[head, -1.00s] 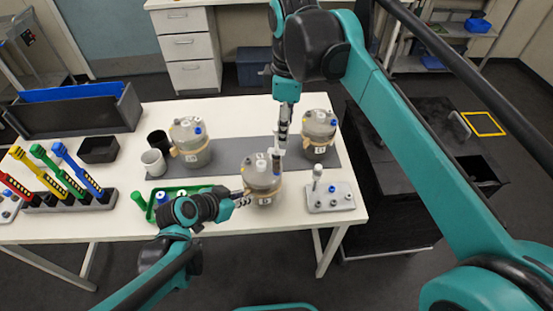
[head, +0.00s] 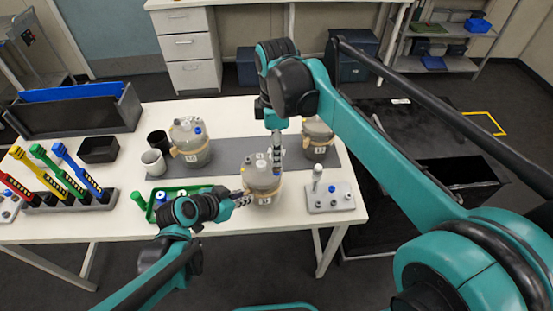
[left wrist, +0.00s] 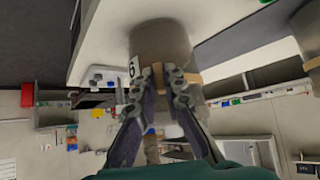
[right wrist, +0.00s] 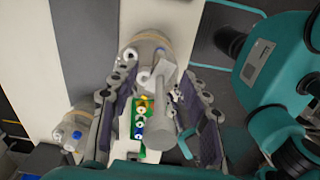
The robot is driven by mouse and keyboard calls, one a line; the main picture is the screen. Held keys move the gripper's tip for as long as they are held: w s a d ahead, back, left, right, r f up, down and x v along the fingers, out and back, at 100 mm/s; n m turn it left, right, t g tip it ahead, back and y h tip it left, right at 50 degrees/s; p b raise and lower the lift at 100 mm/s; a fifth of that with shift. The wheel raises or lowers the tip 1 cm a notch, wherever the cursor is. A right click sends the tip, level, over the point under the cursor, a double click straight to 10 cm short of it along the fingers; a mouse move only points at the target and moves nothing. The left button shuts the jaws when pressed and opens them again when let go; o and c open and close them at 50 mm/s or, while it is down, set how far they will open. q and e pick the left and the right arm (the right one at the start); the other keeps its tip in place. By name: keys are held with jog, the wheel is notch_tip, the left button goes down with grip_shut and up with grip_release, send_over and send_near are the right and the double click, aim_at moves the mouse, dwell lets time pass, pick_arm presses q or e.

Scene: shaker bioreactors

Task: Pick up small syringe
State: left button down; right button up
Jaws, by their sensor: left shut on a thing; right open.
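The grey-lidded middle vessel (head: 262,183) stands on the table and also shows in the left wrist view (left wrist: 160,45), with a tan band. My left gripper (head: 242,197) is shut on its side; the fingers show in the left wrist view (left wrist: 165,75). My right gripper (head: 277,165) is above the vessel, pointing down. In the right wrist view its fingers (right wrist: 153,95) are spread, one on each side of a pale grey syringe-like piece (right wrist: 163,130), which rises from the vessel's top (right wrist: 148,45). Whether a finger touches it is unclear. In the head view the gripper largely hides it.
Two similar vessels (head: 190,143) (head: 318,138) stand at the back. A grey holder (head: 330,203) with an upright white piece is at right, a green tray (head: 172,191) at left. Coloured tools (head: 70,170), cups (head: 153,162) and a black box (head: 99,150) fill the left side.

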jog(key=shift+f, duration=0.95)
grip_shut()
jog(key=shift+r, duration=0.1)
notch_tip(320, 180, up, 10)
jog(key=shift+f, duration=0.1)
pick_arm(q)
jog(key=c, duration=1.5)
grip_release()
jog(key=shift+c, duration=0.2)
